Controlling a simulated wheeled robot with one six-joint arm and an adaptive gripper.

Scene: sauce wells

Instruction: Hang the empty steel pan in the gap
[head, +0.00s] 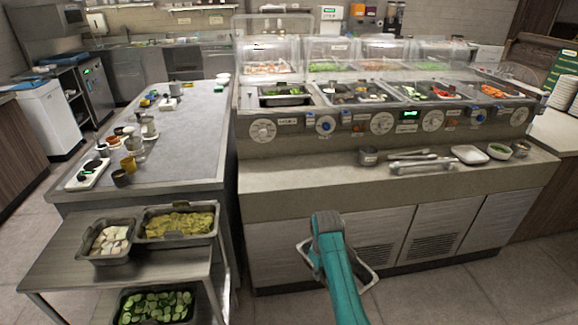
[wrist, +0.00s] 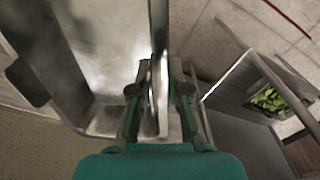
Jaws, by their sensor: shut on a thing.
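The steel pan (wrist: 95,45) fills the left of the wrist view, its inside bare and shiny. My gripper (wrist: 158,88) is shut on the pan's wall, with one green finger on each side of it. In the head view my teal arm hides the fingers and most of the pan; only pale metal edges of the pan (head: 370,277) show beside the arm, low in front of the counter cabinets. The row of wells (head: 390,104) runs along the counter top. I cannot tell a clear gap in it from here.
Clear covers (head: 384,52) stand behind the wells. Tongs (head: 420,165), a white tray (head: 469,154) and small bowls lie on the front ledge (head: 300,175). At left a low cart (head: 70,265) carries filled pans, beside a grey table (head: 180,130) with cups.

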